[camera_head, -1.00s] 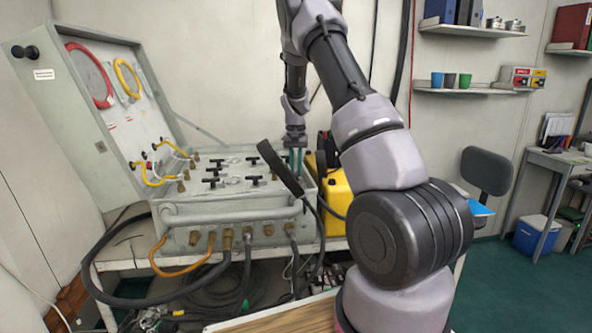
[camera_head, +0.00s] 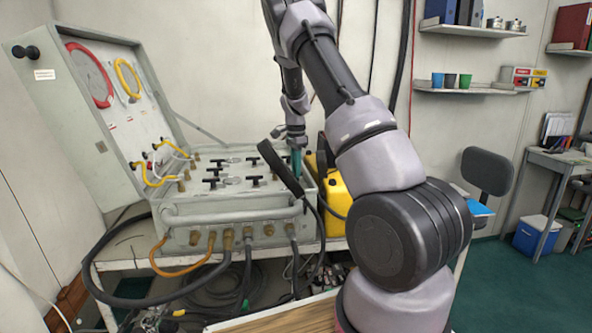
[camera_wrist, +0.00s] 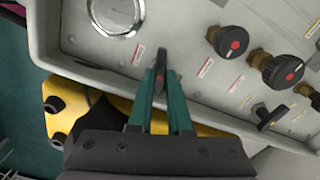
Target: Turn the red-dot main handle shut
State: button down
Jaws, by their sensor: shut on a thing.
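The red-dot main handle (camera_wrist: 160,77) is a slim black bar with a red dot, near the lower edge of the grey panel (camera_wrist: 185,45) in the wrist view. My gripper (camera_wrist: 160,84) has its teal fingers shut on this handle, one on each side. The handle runs nearly up and down in the wrist view, in line with the fingers. In the head view my gripper (camera_head: 296,162) is at the right end of the panel box (camera_head: 228,208); the handle is hidden there.
Two round black knobs with red dots (camera_wrist: 232,42) (camera_wrist: 284,71) and a black T-handle (camera_wrist: 270,117) lie to the right in the wrist view. A round gauge (camera_wrist: 116,12) is close by. A yellow case (camera_head: 336,188) stands right of the panel; a black padded bar (camera_head: 280,167) is in front.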

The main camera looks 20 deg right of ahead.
jog(key=shift+m, duration=1.7)
jog(key=c, duration=0.8)
grip_release()
jog(key=shift+c, duration=0.2)
notch_tip(320, 180, up, 11)
jog(key=shift+f, duration=0.1)
